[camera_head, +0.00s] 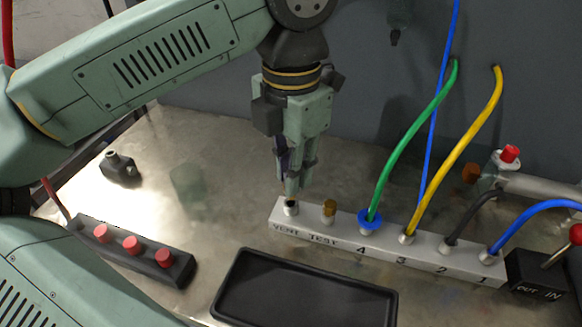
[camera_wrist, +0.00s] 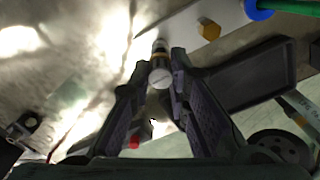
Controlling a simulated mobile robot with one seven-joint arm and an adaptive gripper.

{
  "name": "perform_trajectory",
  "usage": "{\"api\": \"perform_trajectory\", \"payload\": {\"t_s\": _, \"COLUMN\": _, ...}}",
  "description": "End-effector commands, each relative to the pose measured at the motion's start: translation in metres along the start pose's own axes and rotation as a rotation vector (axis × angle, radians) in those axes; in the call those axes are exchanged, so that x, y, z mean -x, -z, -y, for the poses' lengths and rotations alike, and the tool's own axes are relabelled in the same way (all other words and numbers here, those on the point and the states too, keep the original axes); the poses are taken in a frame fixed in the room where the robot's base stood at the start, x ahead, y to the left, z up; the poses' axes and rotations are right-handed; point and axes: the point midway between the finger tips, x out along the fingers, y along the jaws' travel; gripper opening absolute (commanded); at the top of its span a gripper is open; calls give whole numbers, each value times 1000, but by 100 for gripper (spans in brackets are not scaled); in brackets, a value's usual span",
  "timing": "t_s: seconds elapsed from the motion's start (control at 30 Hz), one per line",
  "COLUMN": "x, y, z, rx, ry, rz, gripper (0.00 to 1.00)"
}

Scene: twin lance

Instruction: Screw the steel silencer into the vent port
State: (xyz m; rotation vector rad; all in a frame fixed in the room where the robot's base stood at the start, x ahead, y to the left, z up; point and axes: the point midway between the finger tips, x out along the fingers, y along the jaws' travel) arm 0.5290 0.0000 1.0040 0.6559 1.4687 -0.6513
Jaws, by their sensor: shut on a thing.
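The steel silencer (camera_wrist: 160,76) is a small silvery cylinder with a brass-coloured band, between my fingers in the wrist view. My gripper (camera_head: 292,190) points down and is shut on it; it also shows in the wrist view (camera_wrist: 157,74). The vent port is at the left end of the pale valve block (camera_head: 332,238), above the word VENT. A silvery piece (camera_head: 291,208) shows there just under my fingertips. The silencer stands over or in the port, roughly upright. My fingers hide most of it in the head view, and I cannot tell how deep it sits.
A brass plug (camera_head: 329,208) stands at TEST, close right. Green (camera_head: 400,145), yellow (camera_head: 460,137), black and blue hoses rise from the numbered ports. A black tray (camera_head: 232,283) lies in front. A red-button box (camera_head: 130,256) and a dark fitting (camera_head: 118,167) are left.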

Motion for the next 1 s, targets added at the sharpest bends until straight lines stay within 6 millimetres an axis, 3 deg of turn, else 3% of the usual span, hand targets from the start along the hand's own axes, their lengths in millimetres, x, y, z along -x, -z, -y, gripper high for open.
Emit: {"api": "perform_trajectory", "payload": {"t_s": 1.0, "x": -19, "y": 0, "z": 0, "rx": 0, "ry": 1, "rz": 0, "gripper": 0}}
